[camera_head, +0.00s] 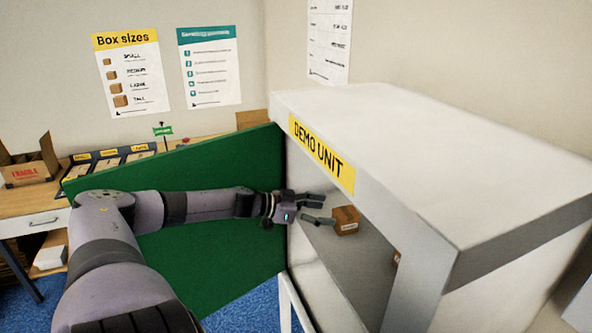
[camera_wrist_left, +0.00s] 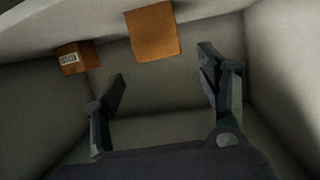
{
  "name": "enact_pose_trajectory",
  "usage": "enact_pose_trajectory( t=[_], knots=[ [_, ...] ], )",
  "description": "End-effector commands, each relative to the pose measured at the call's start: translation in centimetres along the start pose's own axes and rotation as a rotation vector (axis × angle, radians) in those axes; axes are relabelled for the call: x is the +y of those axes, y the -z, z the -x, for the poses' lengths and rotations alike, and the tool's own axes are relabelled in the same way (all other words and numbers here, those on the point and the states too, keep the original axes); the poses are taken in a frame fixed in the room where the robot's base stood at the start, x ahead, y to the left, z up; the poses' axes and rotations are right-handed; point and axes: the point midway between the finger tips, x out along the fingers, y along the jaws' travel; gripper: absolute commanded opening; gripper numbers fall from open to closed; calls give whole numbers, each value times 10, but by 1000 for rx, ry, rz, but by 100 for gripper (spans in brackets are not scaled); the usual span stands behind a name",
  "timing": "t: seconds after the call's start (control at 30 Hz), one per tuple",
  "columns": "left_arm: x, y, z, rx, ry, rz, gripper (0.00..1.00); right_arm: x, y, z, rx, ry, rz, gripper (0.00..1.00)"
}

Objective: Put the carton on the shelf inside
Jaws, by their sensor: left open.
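A small brown carton (camera_head: 346,220) with a pale label sits on the shelf (camera_head: 352,262) inside the white demo unit. My left gripper (camera_head: 327,211) reaches in through the open front, its fingers apart beside this carton. In the left wrist view the open fingers (camera_wrist_left: 162,64) have nothing between them. A plain-faced carton (camera_wrist_left: 152,35) shows beyond the fingertips there, and a labelled carton (camera_wrist_left: 76,58) stands to its left. I cannot tell for sure which is the one in the head view. My right gripper is out of view.
The white demo unit (camera_head: 440,150) has a front frame and top close around the arm. Its green door (camera_head: 215,255) stands open behind my left arm. Another brown piece (camera_head: 397,257) is partly hidden by the frame. A wooden table (camera_head: 35,200) holds an open box at the left.

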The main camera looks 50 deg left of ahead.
Motion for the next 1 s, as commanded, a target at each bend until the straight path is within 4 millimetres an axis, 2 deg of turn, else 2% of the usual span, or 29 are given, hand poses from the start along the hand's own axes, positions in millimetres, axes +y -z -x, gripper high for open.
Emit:
enact_pose_trajectory(
  t=[0.27,0.8,1.0],
  knots=[
    [0,3,28,-4,0,3,67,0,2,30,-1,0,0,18],
    [1,-2,65,1,-1,2,67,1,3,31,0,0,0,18],
    [0,0,73,0,0,0,67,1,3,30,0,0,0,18]
  ],
)
